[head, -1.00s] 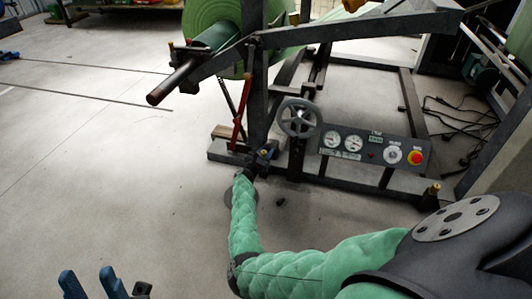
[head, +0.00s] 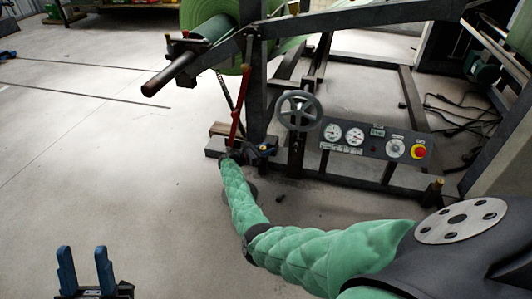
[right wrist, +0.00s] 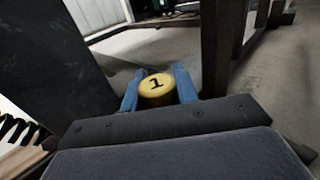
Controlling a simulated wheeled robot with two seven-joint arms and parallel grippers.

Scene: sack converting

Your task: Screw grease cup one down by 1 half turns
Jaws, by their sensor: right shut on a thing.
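Grease cup one is a round brass cap marked "1" (right wrist: 155,82), seen in the right wrist view between the two blue fingers of my right gripper (right wrist: 158,90). The fingers are shut on its sides. In the head view my right gripper (head: 266,151) is small and low at the machine frame, beside the foot of the upright post, and it largely hides the cup. My left gripper (head: 86,268) is open and empty at the lower left, above bare floor, with its two blue fingers apart.
A handwheel (head: 298,110) and a gauge panel with a red button (head: 419,152) stand right of my right gripper. Another brass-topped fitting (head: 434,188) sits at the frame's right end. A red lever (head: 237,105) rises nearby.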

